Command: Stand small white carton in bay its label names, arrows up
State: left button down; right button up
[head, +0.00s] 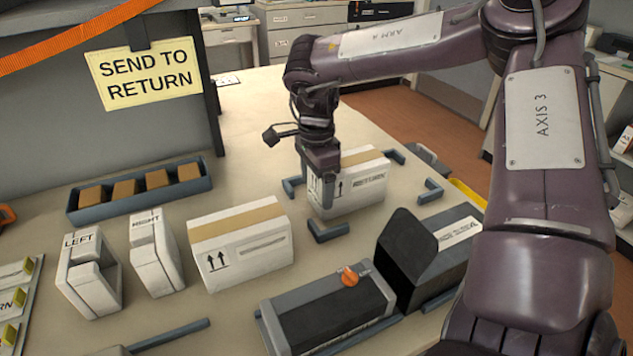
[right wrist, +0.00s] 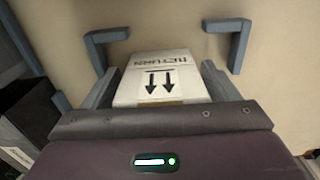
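The small white carton (head: 362,190) reads RETURN and has two black arrows pointing up in the head view. It stands upright among several grey corner brackets (head: 328,231) that mark a bay on the table. My right gripper (head: 322,172) is at its left end from above. In the right wrist view the carton (right wrist: 160,80) lies between my two fingers (right wrist: 163,88), which appear to touch its sides. I cannot tell whether its base fully rests on the table. A yellow sign (head: 148,73) reads SEND TO RETURN. My left gripper is not in view.
A larger white carton (head: 240,245) with arrows stands left of the bay. White blocks marked LEFT (head: 90,280) and RIGHT (head: 155,255), a grey tray (head: 140,202) of brown blocks, a black open box (head: 420,260) and a dark cartridge (head: 328,315) surround it. The table behind is clear.

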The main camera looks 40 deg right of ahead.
jog(key=shift+o, duration=1.1)
jog(key=shift+r, duration=0.15)
notch_tip(320, 180, up, 11)
jog(key=shift+f+p, duration=0.15)
jog(key=shift+p, duration=0.65)
jog(key=shift+r, duration=0.65)
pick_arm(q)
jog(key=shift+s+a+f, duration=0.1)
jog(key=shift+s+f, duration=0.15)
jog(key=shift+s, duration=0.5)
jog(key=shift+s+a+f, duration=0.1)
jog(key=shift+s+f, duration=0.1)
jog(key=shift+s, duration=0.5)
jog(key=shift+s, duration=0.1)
